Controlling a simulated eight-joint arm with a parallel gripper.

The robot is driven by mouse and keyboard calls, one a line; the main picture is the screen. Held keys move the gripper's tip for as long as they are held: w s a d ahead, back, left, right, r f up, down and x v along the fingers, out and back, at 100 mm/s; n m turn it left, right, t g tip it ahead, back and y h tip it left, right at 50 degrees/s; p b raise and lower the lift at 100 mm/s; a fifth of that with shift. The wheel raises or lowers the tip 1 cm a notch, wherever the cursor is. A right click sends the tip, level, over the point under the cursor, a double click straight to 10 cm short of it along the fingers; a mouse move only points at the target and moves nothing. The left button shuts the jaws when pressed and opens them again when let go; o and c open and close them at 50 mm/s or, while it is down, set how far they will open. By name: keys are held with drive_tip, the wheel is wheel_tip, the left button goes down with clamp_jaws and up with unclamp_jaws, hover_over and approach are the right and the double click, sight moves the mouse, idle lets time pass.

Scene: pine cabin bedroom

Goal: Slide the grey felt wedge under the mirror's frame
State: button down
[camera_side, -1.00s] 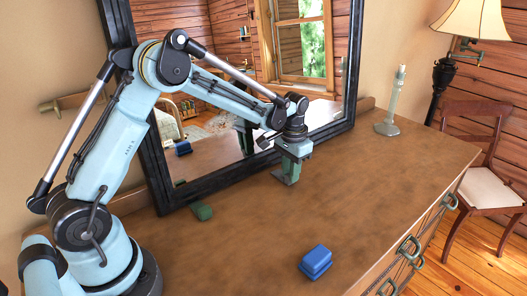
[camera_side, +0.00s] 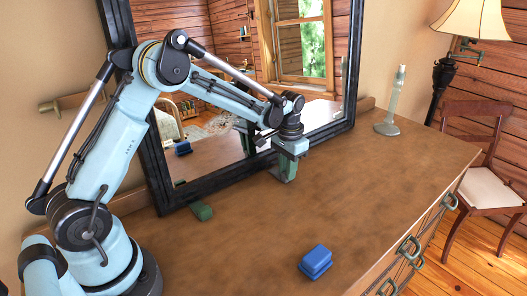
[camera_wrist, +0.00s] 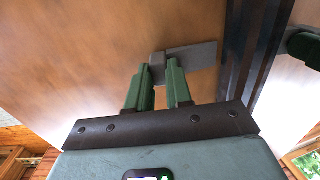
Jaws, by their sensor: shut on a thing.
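The grey felt wedge (camera_wrist: 195,57) shows in the wrist view as a flat grey piece with a raised block at its left end. My gripper (camera_wrist: 158,69) is shut on that block, with one green finger on each side. The wedge's flat part points right, and its far end meets or nearly meets the edge of the mirror's dark frame (camera_wrist: 246,60). I cannot tell whether any of it is under the frame. In the side view my gripper (camera_side: 285,176) is low over the dresser top, close to the mirror frame's bottom rail (camera_side: 240,173). The wedge cannot be made out there.
A blue block (camera_side: 316,261) lies near the dresser's front edge. A small green block (camera_side: 201,211) sits by the frame's lower left corner. A pale candlestick (camera_side: 389,113) stands at the back right. The dresser top (camera_side: 370,190) between is clear.

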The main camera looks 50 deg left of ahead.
drive_tip(key=shift+a, duration=0.9)
idle(0.3)
drive_tip(key=c, duration=0.9)
unclamp_jaws()
drive_tip(key=shift+c, duration=0.2)
wheel_tip(320, 180, up, 12)
drive_tip(key=s+d+r+t, duration=0.3)
drive_tip(key=s+d+r, duration=0.15)
drive_tip(key=s, duration=0.45)
drive_tip(key=s+d+f+t, duration=0.1)
drive_tip(key=s+f+t, duration=0.1)
drive_tip(key=s, duration=0.2)
drive_tip(key=s+d+f+t, duration=0.2)
drive_tip(key=s, duration=0.3)
drive_tip(key=shift+s+d, duration=0.25)
drive_tip(key=shift+s, duration=0.05)
